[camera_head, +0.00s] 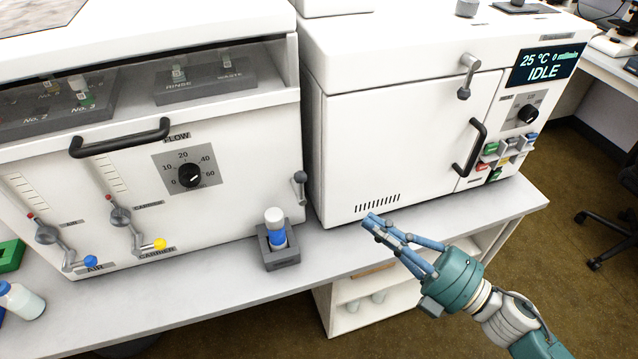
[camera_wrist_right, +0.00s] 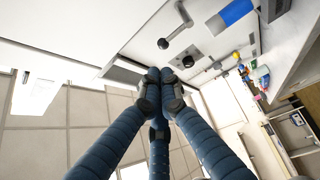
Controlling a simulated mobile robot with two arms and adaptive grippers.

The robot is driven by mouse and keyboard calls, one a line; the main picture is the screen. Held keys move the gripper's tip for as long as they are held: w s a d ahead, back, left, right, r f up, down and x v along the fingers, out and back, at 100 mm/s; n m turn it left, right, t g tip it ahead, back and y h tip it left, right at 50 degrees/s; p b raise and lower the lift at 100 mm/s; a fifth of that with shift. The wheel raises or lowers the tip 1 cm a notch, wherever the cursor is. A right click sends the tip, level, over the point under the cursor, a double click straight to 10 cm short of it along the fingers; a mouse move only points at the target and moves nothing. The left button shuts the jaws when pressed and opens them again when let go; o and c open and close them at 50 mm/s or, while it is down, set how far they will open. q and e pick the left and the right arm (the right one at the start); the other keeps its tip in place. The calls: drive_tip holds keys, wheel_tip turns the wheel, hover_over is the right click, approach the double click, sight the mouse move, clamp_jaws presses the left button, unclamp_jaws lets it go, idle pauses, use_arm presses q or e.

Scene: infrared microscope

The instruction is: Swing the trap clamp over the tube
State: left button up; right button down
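The tube (camera_head: 275,226), white-capped with a blue band, stands upright in a small dark grey holder (camera_head: 281,257) on the bench. Its blue part also shows at the top of the right wrist view (camera_wrist_right: 236,12). A grey lever with a rounded end (camera_head: 299,188), which looks like the trap clamp, sits on the right edge of the left instrument, above and right of the tube and apart from it. It seems to show in the right wrist view too (camera_wrist_right: 176,30). My right gripper (camera_head: 373,222) is empty, its blue fingers together, right of the tube. My left gripper is out of view.
The right one's display reads IDLE. Bench around the tube holder is clear.

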sight(305, 176)
drive_tip(key=p+x, duration=0.4)
drive_tip(key=x, duration=0.8)
drive_tip(key=shift+w+a+r, duration=0.1)
drive_tip(key=shift+r, duration=0.1)
drive_tip(key=shift+w+a, duration=0.35)
drive_tip(key=shift+a, duration=0.05)
